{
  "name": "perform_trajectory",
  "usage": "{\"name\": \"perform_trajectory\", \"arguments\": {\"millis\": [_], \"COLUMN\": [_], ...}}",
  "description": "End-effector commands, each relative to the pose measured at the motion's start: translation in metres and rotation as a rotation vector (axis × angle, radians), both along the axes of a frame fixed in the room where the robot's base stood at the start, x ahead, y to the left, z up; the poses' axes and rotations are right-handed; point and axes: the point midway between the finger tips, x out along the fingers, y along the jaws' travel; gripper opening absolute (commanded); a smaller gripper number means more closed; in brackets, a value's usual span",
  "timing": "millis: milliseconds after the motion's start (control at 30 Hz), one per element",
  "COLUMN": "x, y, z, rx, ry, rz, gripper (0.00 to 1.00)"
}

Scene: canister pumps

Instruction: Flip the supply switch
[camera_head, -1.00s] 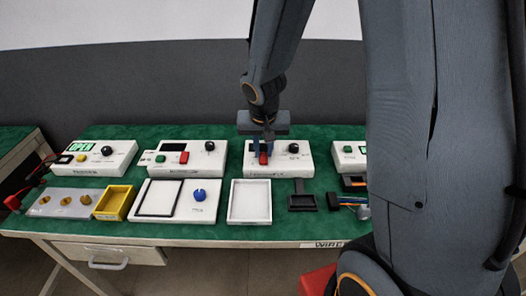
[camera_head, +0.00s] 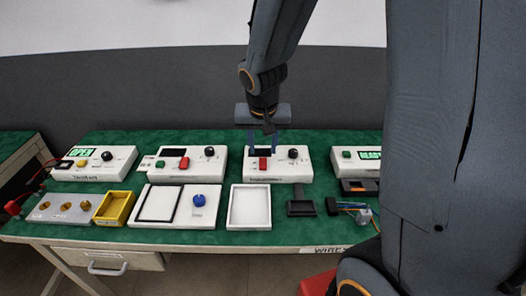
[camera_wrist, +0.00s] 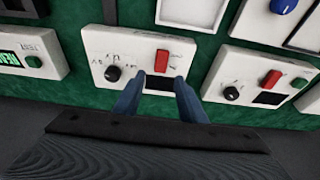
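A white box (camera_head: 292,172) below my gripper bears a red switch (camera_head: 263,163), a black knob (camera_head: 293,154) and a dark display. In the wrist view this red switch (camera_wrist: 162,60) lies just beyond my fingertips. My gripper (camera_head: 262,149) is open and empty, its two fingers apart above the dark display. The gripper also shows in the wrist view (camera_wrist: 159,98). A second white box to the left bears another red switch (camera_head: 184,163). The labels are too small to tell which one is the supply switch.
A white box at far left shows a lit green display (camera_head: 81,152). A box at right shows READY (camera_head: 370,155). A yellow tray (camera_head: 101,221), a blue knob (camera_head: 199,200) and a white tray (camera_head: 233,222) stand in front. Green table surface shows between the boxes.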

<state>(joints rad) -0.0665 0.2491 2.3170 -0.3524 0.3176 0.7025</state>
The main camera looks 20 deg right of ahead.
Motion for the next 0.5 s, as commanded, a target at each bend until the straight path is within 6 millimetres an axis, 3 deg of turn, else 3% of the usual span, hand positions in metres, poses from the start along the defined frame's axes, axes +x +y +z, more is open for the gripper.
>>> {"name": "perform_trajectory", "arguments": {"millis": [200, 500], "x": [-0.007, -0.009], "y": [0.002, 0.003], "z": [0.025, 0.031], "rx": [0.000, 0.000], "ry": [-0.002, 0.001], "rz": [0.000, 0.000], "gripper": [0.38, 0.38]}}
